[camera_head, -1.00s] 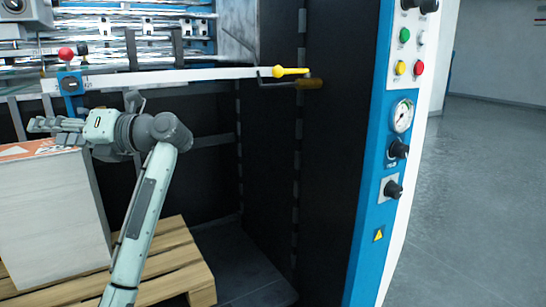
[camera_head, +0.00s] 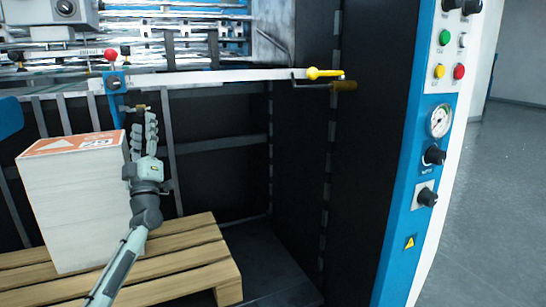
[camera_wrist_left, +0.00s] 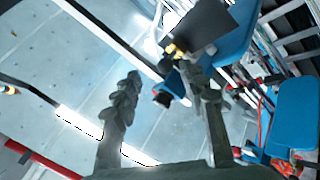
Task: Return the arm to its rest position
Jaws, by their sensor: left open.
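My left gripper (camera_head: 144,130) is open and empty in the head view, its fingers pointing up. It is beside the right edge of a pale block-shaped stack (camera_head: 75,210) with an orange and white label on top. I cannot tell whether it touches the stack. In the left wrist view the two fingers of the left gripper (camera_wrist_left: 165,105) stand apart with nothing between them. Behind them show a pale ceiling with lights and blue machine parts. My right gripper is not in view.
The stack stands on a wooden pallet (camera_head: 190,257). Behind is the machine with a white bar (camera_head: 220,76), a yellow lever (camera_head: 325,73) and a red knob (camera_head: 110,55). A blue control panel (camera_head: 400,215) stands at the right. Grey floor (camera_head: 490,220) lies open beyond it.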

